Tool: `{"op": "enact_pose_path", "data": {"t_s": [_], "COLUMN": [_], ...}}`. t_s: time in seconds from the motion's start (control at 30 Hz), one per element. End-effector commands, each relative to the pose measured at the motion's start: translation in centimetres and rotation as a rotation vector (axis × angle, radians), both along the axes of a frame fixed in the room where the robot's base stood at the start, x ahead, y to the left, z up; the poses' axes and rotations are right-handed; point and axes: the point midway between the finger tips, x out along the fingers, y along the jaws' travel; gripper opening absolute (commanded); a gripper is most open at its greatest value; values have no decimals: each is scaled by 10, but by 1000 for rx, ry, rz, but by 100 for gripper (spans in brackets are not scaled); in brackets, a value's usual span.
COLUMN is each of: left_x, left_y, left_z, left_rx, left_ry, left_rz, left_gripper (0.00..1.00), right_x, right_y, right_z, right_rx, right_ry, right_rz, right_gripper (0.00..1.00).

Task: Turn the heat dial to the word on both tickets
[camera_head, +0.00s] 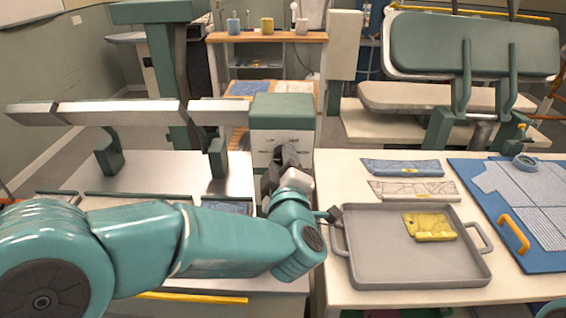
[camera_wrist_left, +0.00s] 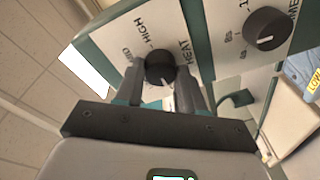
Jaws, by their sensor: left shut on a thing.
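The heat dial (camera_wrist_left: 159,67) is a black round knob on a white panel (camera_wrist_left: 115,45) marked HEAT, with HIGH and what looks like MID beside it. Its setting is unclear; a small pale mark shows on its lower side. My left gripper (camera_wrist_left: 160,88) is shut on this knob, one finger on each side. In the head view my left gripper (camera_head: 284,163) is at the front of the green-topped control box (camera_head: 283,108) and hides the dial. My right gripper is out of view.
A second knob (camera_wrist_left: 267,28), marked TIME, sits beside the heat dial.

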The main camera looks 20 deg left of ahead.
Motion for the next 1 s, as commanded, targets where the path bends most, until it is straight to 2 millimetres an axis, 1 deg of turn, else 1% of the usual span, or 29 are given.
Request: {"op": "enact_pose_path", "data": {"t_s": [0.17, 0.37, 1.0], "left_x": [0, 0, 0], "left_y": [-1, -1, 0], "left_z": [-2, -3, -5], "left_rx": [36, 145, 704], "left_ry": [14, 46, 209], "left_rz": [-2, -2, -2], "left_gripper": [8, 8, 8], "right_x": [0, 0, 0], "right_y": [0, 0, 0], "right_z": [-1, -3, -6], "right_rx": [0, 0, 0], "right_ry": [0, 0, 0], "right_rz": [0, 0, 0], "right_gripper": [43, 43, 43]}}
